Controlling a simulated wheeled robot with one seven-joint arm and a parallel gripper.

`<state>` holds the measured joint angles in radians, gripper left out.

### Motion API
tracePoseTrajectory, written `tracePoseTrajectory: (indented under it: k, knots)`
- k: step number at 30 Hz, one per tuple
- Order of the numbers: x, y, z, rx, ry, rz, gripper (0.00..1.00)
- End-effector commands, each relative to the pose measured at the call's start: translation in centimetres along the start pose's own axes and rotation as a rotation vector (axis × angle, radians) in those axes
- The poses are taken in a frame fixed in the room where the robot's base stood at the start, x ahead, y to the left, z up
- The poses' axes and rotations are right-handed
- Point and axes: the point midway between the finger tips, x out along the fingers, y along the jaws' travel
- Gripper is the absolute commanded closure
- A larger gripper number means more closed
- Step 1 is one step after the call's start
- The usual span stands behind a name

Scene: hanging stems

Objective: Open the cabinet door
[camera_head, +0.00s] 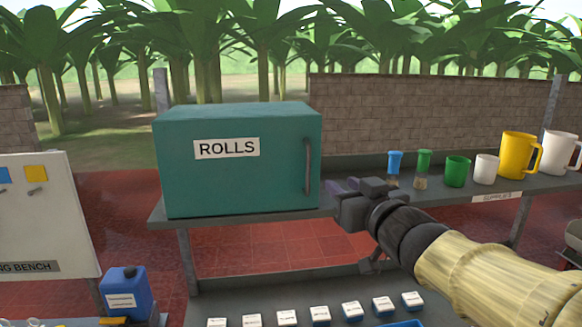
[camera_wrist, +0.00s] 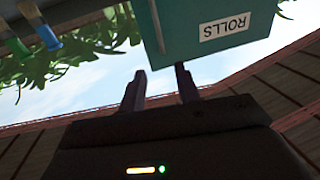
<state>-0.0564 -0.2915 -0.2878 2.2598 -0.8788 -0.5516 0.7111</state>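The teal cabinet (camera_head: 235,180) with a white "ROLLS" label stands on the left part of a grey shelf, and its door is shut. Its vertical dark handle (camera_head: 307,166) is at the right side of the front. My gripper (camera_head: 345,187) is in front of the shelf, to the right of and a little below the handle, apart from it. In the wrist view the two fingers (camera_wrist: 160,85) are spread with nothing between them. The cabinet (camera_wrist: 205,50) and its pale handle (camera_wrist: 156,25) appear beyond the fingertips, with the picture turned over.
To the right on the shelf (camera_head: 400,200) stand a blue-capped vial (camera_head: 394,165), a green-capped vial (camera_head: 423,165), a green cup (camera_head: 457,171) and several mugs. Below are several white-topped boxes (camera_head: 320,314) and a blue canister (camera_head: 125,292). A white board (camera_head: 45,220) stands at left.

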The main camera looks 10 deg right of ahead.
Motion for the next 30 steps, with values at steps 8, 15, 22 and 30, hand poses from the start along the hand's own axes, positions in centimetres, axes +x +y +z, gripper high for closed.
tracePoseTrajectory:
  k: [8,15,22,30]
  knots:
    - [2.3,0.0,0.0,0.001,-0.004,0.001,0.67]
    - [5.8,-0.1,-0.1,0.000,-0.004,0.000,0.67]
    - [9.2,-0.1,-0.1,0.000,-0.004,0.001,0.67]
    - [13.1,-0.1,-0.1,0.000,-0.003,0.000,0.67]
